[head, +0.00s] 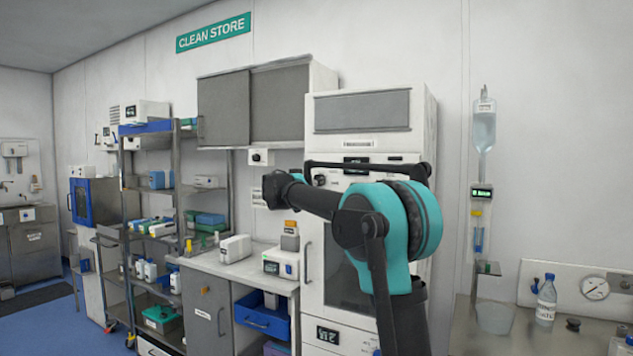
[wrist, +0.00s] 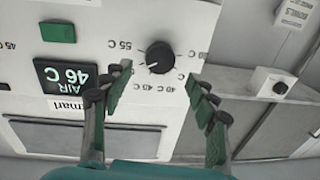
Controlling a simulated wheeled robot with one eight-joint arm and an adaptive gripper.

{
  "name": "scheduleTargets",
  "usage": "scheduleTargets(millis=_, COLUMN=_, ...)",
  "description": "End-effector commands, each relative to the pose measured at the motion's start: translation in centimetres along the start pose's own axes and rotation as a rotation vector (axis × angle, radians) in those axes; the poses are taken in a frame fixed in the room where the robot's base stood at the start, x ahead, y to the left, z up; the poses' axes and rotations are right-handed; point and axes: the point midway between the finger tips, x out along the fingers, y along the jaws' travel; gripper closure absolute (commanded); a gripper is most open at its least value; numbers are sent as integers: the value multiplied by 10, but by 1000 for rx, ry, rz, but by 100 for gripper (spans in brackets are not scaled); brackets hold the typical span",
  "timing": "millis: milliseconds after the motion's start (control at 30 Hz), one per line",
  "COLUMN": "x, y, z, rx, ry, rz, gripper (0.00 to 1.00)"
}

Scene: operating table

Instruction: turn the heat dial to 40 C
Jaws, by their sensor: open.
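The heat dial (wrist: 159,57) is a round black knob on a white panel, seen upside down in the wrist view. Temperature marks surround it, among them 55 C, 45 C and 40 C. A pale pointer mark shows on the knob, but I cannot read its exact setting. A dark display (wrist: 66,77) beside it reads AIR 46 C. My gripper (wrist: 159,70) is open and empty, with one green-padded finger on each side of the dial in the picture. Contact with the knob is not visible. In the head view my arm covers part of the tall white cabinet (head: 420,130).
A green button (wrist: 58,32) and a grey framed panel (wrist: 90,138) are on the same face. A small wall box with a black knob (wrist: 280,87) is to the right. In the head view, a counter (head: 190,262) and loaded shelves stand left, and an IV bottle (head: 484,130) hangs right.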

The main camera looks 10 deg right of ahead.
Motion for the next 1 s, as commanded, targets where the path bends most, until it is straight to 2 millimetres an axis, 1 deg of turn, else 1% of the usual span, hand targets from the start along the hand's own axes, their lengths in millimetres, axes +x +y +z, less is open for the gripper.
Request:
scheduleTargets(millis=33, x=10, y=1, z=0, rx=0, ry=0, rz=3, gripper=41)
scheduleTargets(millis=100, x=20, y=0, z=0, rx=0, ry=0, rz=1, gripper=41)
scheduleTargets(millis=200, x=32, y=1, z=0, rx=0, ry=0, rz=2, gripper=41)
scheduleTargets(millis=300, x=39, y=0, z=0, rx=0, ry=0, rz=1, gripper=41)
scheduleTargets(millis=433, x=43, y=0, z=0, rx=0, ry=0, rz=0, gripper=41)
scheduleTargets(millis=667, x=44, y=0, z=0, rx=0, ry=0, rz=0, gripper=41)
scheduleTargets(millis=767, x=44, y=0, z=0, rx=0, ry=0, rz=0, gripper=52)
scheduleTargets(millis=1000, x=43, y=0, z=0, rx=0, ry=0, rz=0, gripper=82)
